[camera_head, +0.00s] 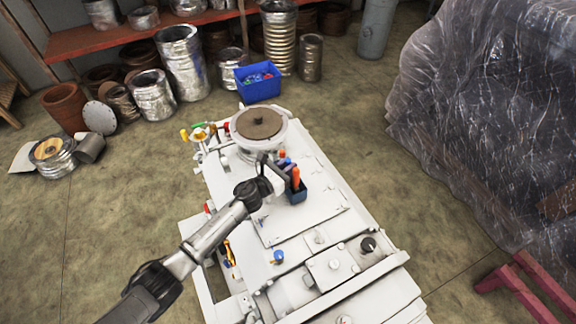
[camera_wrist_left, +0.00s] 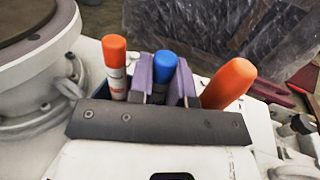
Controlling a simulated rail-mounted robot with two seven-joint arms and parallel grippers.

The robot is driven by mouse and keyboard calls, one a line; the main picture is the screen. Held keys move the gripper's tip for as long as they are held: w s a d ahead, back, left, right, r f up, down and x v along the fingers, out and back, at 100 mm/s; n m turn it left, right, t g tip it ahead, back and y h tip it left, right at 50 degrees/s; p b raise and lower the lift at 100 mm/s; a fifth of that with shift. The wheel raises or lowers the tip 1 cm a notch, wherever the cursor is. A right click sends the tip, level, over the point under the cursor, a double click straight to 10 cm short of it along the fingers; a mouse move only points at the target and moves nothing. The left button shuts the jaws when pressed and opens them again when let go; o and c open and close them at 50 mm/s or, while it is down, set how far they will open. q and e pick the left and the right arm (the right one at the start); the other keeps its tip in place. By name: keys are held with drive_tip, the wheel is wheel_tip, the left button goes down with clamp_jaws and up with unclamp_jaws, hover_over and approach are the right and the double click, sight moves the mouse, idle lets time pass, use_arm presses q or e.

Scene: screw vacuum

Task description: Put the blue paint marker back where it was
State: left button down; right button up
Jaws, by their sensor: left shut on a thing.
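The blue paint marker (camera_wrist_left: 165,68) stands upright between the purple fingers of my left gripper (camera_wrist_left: 164,88), which is shut on it. In the head view my left gripper (camera_head: 284,166) is over a small dark blue holder (camera_head: 297,196) on the white machine. An orange-capped marker (camera_wrist_left: 114,68) and a larger orange handle (camera_wrist_left: 229,84) stand on either side of the blue marker; an orange item (camera_head: 296,177) also shows in the holder in the head view. The blue marker's lower end is hidden, so I cannot tell how deep it sits. My right gripper is not in view.
The white machine (camera_head: 330,208) has a round brown-topped flange (camera_head: 259,124) close behind the holder. Small tools and colored knobs lie along its left side. A blue bin (camera_head: 258,82) stands behind on the floor. A plastic-wrapped bulk (camera_head: 490,100) is at the right.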

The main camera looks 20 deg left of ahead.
use_arm(q)
drive_tip(key=c, duration=1.3)
unclamp_jaws()
drive_tip(key=shift+f, duration=0.1)
drive_tip(key=shift+c, duration=0.2)
drive_tip(key=shift+r, duration=0.25)
drive_tip(key=shift+s+a+f, duration=0.1)
drive_tip(key=shift+s+a, duration=0.05)
drive_tip(key=shift+s, duration=0.15)
drive_tip(key=v, duration=1.1)
drive_tip(key=shift+s+p, duration=0.15)
drive_tip(key=shift+p, duration=0.2)
